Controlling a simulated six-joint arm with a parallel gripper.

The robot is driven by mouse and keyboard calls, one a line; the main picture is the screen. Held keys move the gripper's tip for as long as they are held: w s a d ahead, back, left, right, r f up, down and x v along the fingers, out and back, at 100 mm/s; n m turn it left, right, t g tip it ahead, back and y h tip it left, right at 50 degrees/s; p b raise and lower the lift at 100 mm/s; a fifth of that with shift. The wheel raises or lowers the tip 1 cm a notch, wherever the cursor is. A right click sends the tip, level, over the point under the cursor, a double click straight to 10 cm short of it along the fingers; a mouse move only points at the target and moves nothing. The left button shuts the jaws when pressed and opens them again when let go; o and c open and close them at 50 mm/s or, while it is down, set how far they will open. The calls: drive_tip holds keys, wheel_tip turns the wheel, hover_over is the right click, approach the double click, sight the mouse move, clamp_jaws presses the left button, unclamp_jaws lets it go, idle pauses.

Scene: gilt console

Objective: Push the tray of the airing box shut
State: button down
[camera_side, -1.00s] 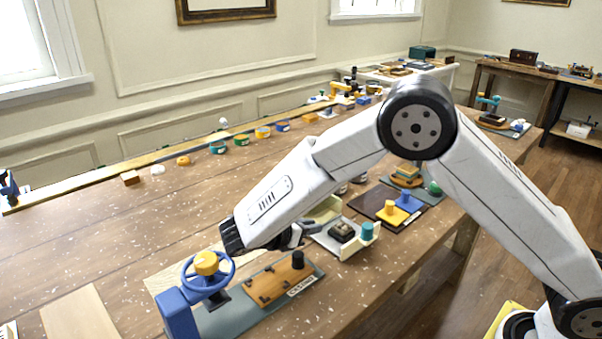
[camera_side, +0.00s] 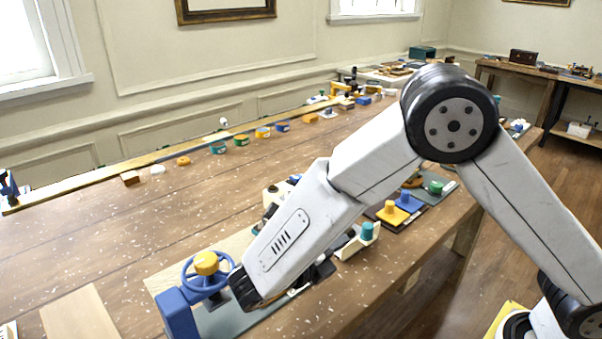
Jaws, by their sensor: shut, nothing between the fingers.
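The airing box's tray shows by its cream front panel (camera_side: 357,246) with a teal knob (camera_side: 367,231), right of my forearm. A dark item on the tray is partly visible behind the panel. My forearm hides the box body and most of the tray, so how far the tray stands out cannot be read now. My gripper (camera_side: 322,270) shows only as a dark part below the forearm, left of and nearer the camera than the tray front. It is shut and empty. It looks apart from the panel, but its tips are hard to make out.
A blue stand with a handwheel and yellow hub (camera_side: 205,263) is left of my wrist. A grey-green base plate (camera_side: 225,320) lies under the wrist.

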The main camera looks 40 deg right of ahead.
drive_tip(key=s+f+n, duration=0.1)
drive_tip(key=f, duration=0.1)
drive_tip(key=s+f+n+h, duration=0.1)
drive_tip(key=f+n, duration=0.1)
drive_tip(key=s+f+n, duration=0.1)
drive_tip(key=f+n, duration=0.1)
drive_tip(key=shift+s+a, duration=0.25)
idle(0.3)
drive_tip(key=d, duration=0.9)
drive_tip(key=shift+s+d, duration=0.1)
drive_tip(key=shift+d, duration=0.25)
drive_tip(key=shift+w+d, duration=0.2)
drive_tip(key=shift+d, duration=0.05)
drive_tip(key=shift+w+d, duration=0.2)
drive_tip(key=shift+w, duration=0.7)
drive_tip(key=shift+w+d, duration=0.2)
drive_tip(key=shift+w, duration=0.65)
